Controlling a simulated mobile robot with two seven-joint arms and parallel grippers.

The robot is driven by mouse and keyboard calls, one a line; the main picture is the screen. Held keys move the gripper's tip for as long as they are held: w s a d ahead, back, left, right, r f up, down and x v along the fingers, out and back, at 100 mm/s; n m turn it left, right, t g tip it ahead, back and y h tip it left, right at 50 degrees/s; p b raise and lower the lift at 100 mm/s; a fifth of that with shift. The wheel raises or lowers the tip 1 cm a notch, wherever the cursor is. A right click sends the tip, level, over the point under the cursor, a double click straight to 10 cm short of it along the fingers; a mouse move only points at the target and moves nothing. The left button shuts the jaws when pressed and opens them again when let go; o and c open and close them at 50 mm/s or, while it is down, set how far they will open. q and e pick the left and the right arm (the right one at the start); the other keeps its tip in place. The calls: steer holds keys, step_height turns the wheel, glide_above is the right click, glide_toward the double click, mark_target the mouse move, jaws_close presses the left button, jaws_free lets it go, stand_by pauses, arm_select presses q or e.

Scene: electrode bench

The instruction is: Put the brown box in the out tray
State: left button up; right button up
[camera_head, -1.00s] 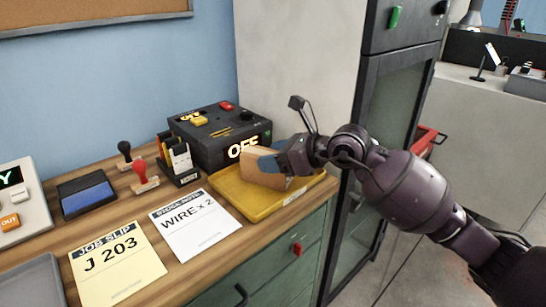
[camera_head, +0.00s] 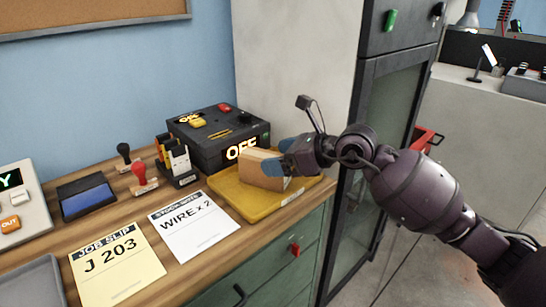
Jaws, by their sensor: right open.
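The brown box (camera_head: 259,172) rests in the yellow tray (camera_head: 236,202) at the right end of the bench, near its back right part. My right gripper (camera_head: 283,158) is at the box's right end. Its blue fingers are open, one at the box's top right and one by its lower right; I cannot tell whether they still touch it. The right arm comes in from the right. My left gripper is not in view. No label saying "out" can be read on the yellow tray.
Behind the yellow tray stands a black device (camera_head: 215,137) reading OFF. To the left are a card holder (camera_head: 176,163), stamps, an ink pad (camera_head: 87,197) and paper slips. A grey tray (camera_head: 35,285) is at lower left. A dark cabinet (camera_head: 385,120) stands right.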

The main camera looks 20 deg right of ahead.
steer(key=p+v, duration=0.1)
steer(key=v, duration=0.9)
steer(key=s+a+f+n+h, duration=0.1)
steer(key=s+f+n+h, duration=0.3)
steer(key=s+f+n, duration=1)
steer(key=s+a+f+n+h, duration=0.1)
steer(key=s+f+n+h, duration=0.3)
steer(key=s+f+n, duration=1.1)
step_height(320, 180, down, 7)
steer(key=shift+s+a+r+h, duration=0.2)
steer(key=shift+s+a+h, duration=0.05)
steer(key=shift+s+h, duration=0.2)
